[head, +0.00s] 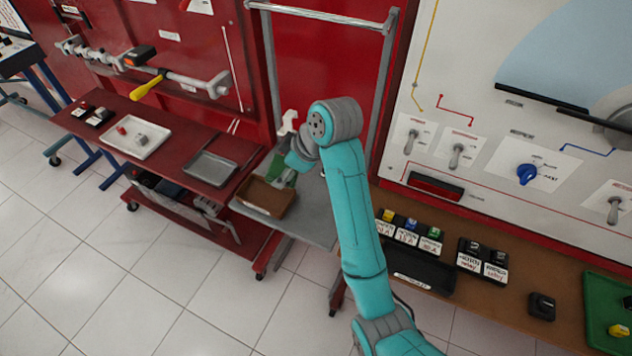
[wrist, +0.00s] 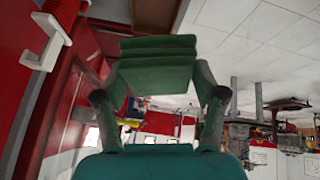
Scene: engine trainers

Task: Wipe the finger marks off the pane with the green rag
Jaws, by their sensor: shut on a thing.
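My gripper (wrist: 158,98) is shut on the green rag (wrist: 157,76), which spans between its fingers in the wrist view. In the head view the rag (head: 279,172) shows as a small green patch above a brown tray, partly behind my teal arm. A grey metal frame (head: 270,62) stands upright behind my gripper, with red showing through its opening. I cannot clearly make out the pane's surface or any finger marks. Whether the rag touches the pane cannot be told.
The brown tray (head: 265,198) sits on a grey shelf (head: 315,222) at the frame's foot. A white hook-shaped bracket (head: 288,121) is close to my gripper; it also shows in the wrist view (wrist: 46,42). A red bench stands left, a brown bench (head: 500,303) right. Tiled floor is clear at left.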

